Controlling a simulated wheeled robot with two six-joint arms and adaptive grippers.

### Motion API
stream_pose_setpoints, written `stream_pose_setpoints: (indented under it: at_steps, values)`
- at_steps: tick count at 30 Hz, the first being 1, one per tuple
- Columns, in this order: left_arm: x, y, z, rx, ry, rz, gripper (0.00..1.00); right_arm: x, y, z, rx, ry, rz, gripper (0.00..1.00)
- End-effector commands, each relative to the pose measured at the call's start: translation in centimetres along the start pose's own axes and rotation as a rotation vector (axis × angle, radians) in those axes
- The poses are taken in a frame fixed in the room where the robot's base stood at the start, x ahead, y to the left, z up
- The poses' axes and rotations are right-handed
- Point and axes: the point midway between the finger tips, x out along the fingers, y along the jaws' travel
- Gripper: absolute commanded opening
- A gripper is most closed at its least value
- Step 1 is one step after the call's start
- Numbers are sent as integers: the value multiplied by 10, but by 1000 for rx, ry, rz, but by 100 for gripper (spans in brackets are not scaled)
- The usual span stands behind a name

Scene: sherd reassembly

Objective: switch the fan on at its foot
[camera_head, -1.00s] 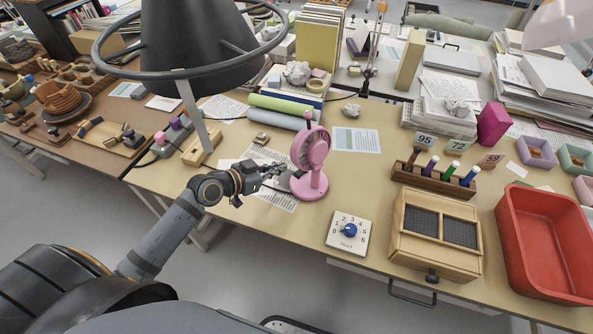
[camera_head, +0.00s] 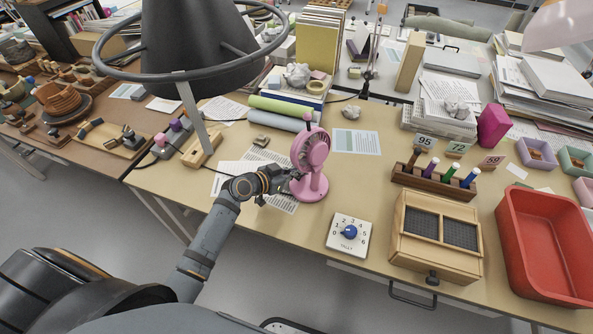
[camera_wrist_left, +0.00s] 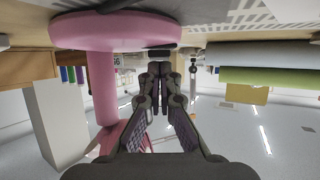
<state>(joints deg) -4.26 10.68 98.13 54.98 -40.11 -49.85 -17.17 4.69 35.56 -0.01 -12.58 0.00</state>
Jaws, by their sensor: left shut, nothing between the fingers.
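The pink fan (camera_head: 310,155) stands upright on the tan table, with a round foot (camera_head: 312,190) and a short stem. My left gripper (camera_head: 296,175) comes in from the left and is right beside the stem, low over the foot. In the left wrist view, which is upside down, the foot (camera_wrist_left: 120,32) spans the top left and the stem (camera_wrist_left: 102,85) hangs from it. My left gripper (camera_wrist_left: 160,70) is shut and empty there, its fingertips close to the foot. I cannot tell whether they touch it. No switch shows clearly. My right gripper is not in view.
A tally box with a blue knob (camera_head: 349,232) lies in front of the fan. A wooden case (camera_head: 436,240) and a red bin (camera_head: 548,240) stand to the right. Rolled sheets (camera_head: 285,105) lie behind the fan, with papers under my left arm.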

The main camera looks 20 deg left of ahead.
Motion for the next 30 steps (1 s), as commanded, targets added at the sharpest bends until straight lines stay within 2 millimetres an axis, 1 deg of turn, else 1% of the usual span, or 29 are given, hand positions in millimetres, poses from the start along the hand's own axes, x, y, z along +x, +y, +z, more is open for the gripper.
stream_pose_setpoints:
  at_steps: [3, 4, 5, 10, 14, 21, 30]
  values:
    - [1, 0, -8, 0, -52, 0, 0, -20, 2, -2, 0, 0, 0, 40]
    - [3, 0, -4, -1, -67, 0, 0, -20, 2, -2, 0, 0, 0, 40]
    - [4, 0, 1, 0, -65, 0, 0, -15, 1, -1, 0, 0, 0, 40]
    - [4, 0, 2, 0, -63, 0, 0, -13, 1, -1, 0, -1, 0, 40]
    - [6, 0, 0, 0, -63, 0, 0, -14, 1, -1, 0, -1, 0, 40]
    - [12, 0, -10, 1, -62, 0, 0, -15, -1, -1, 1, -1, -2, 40]
    - [14, 0, -12, 0, -62, 0, 0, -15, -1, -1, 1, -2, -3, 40]
